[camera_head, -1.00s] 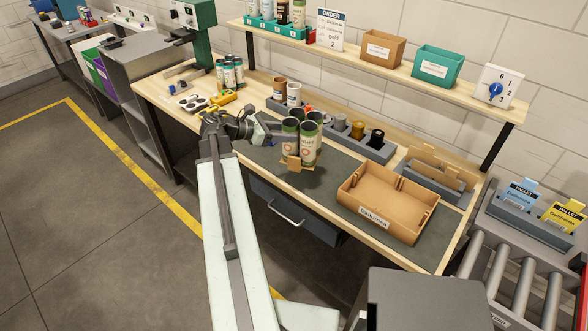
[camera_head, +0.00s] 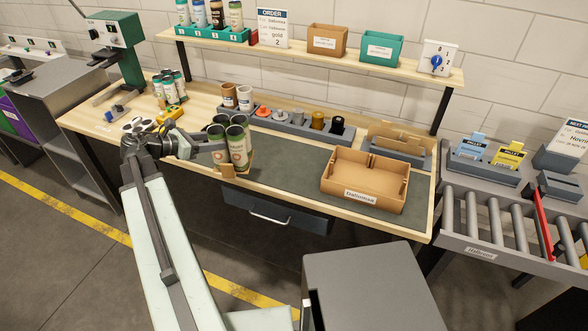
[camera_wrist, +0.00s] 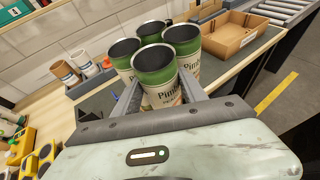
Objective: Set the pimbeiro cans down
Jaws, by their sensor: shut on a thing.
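My gripper (camera_head: 218,154) is shut on a cluster of green-topped, cream-labelled pimbeiro cans (camera_head: 238,150). The cans stand upright and close together, with open dark tops. A small tan card piece (camera_head: 230,172) shows at their base. They appear over the left part of the dark mat (camera_head: 285,165); I cannot tell whether they touch it. In the wrist view, the pimbeiro cans (camera_wrist: 160,85) are between the two grey fingers of my gripper (camera_wrist: 165,100), and part of the name "Pimb" is readable. Their bottoms are hidden there.
An open cardboard box (camera_head: 362,183) labelled Dallonosa stands on the mat's right part. A grey tray of colored items (camera_head: 300,124) lies behind. Brown and white cups (camera_head: 238,97) stand at the back; other cans (camera_head: 170,87) stand left. Mat is clear between cans and box.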

